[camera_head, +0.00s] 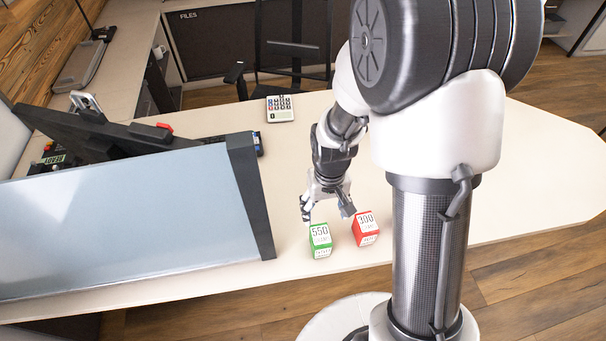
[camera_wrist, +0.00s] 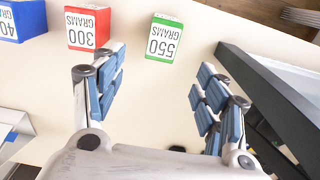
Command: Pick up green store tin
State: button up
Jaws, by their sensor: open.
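The green store tin (camera_head: 320,241) is a small green box with a white label reading 550. It stands on the pale desk near the front edge. In the wrist view the green tin (camera_wrist: 164,38) is at the top middle, beyond the fingertips and roughly in line with the gap between them. My gripper (camera_head: 327,204) is open and empty, pointing down just behind and above the tin. The wrist view shows its two blue-padded fingers (camera_wrist: 160,85) wide apart, with bare desk between them.
A red 300 tin (camera_head: 365,228) stands close to the right of the green one. A blue tin (camera_wrist: 22,20) shows in the wrist view. A grey panel (camera_head: 140,220) with a dark end post stands left. A calculator (camera_head: 280,108) lies behind. The desk's right side is clear.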

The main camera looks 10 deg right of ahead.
aim_at(322, 233)
notch_tip(322, 233, down, 13)
jog(key=b, duration=0.4)
jog(key=shift+r, duration=0.1)
jog(key=f+b, duration=0.1)
jog(key=f, duration=0.2)
jog(key=f+b, duration=0.1)
jog(key=f, duration=0.1)
jog(key=shift+s+a+f+b, duration=0.1)
jog(key=shift+s+a+b, duration=0.15)
jog(key=shift+b, duration=0.1)
jog(key=shift+c, duration=0.6)
jog(key=shift+w, duration=0.1)
grip_shut()
